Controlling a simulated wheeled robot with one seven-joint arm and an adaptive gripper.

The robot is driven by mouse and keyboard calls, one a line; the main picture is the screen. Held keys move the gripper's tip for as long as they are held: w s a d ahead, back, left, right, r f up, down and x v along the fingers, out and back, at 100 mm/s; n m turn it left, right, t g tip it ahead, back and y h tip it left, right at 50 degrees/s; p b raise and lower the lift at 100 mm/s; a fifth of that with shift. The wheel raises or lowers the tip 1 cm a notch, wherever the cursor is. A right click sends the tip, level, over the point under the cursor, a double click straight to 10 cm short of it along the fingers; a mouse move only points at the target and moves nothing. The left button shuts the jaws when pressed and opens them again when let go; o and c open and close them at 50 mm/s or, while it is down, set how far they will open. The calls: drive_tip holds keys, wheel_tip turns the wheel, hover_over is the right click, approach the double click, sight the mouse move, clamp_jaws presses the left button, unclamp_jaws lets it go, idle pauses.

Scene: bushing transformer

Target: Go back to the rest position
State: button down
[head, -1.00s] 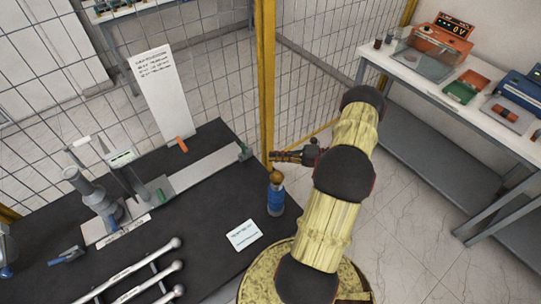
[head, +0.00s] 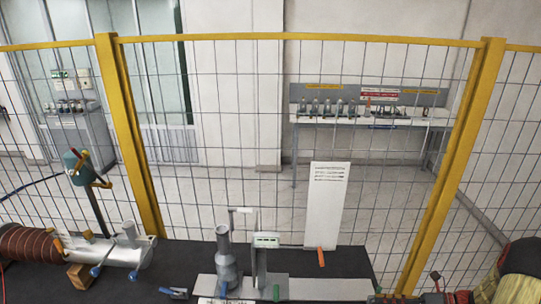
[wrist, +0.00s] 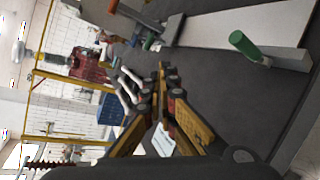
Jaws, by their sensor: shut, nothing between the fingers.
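My gripper (wrist: 163,98) is shut and empty in the wrist view, its yellow-brown fingers together above the dark table top. In the head view part of my gripper (head: 436,297) shows at the bottom right edge, beside my arm, mostly cut off by the frame. It appears apart from the things on the table (head: 345,262). A white card (wrist: 163,140) shows beyond the fingers in the wrist view.
A grey measuring stand (head: 228,262) and an upright white sign (head: 326,205) stand on the table. A ribbed brown bushing (head: 30,245) lies at the left. A yellow-framed mesh fence (head: 300,40) runs behind. A green-handled part (wrist: 245,45) shows in the wrist view.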

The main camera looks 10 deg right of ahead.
drive_tip(key=s+a+r+n+g+h+b, duration=0.25)
drive_tip(key=a+r+n, duration=0.25)
drive_tip(key=a+n, duration=0.4)
drive_tip(key=s+a+r+n+g+h+b, duration=0.1)
drive_tip(key=a+r+n+g+h, duration=0.25)
drive_tip(key=a+r+n, duration=0.4)
drive_tip(key=s+a+r+n+t+h+b, duration=0.2)
drive_tip(key=s+a+n, duration=0.3)
drive_tip(key=n, duration=0.5)
drive_tip(key=s+a+r+n+t+h+b, duration=0.2)
drive_tip(key=s+a+n, duration=0.4)
drive_tip(key=n, duration=0.3)
drive_tip(key=shift+s+r+n+h, duration=0.25)
drive_tip(key=shift+r+n+h, duration=0.1)
drive_tip(key=shift+h, duration=0.55)
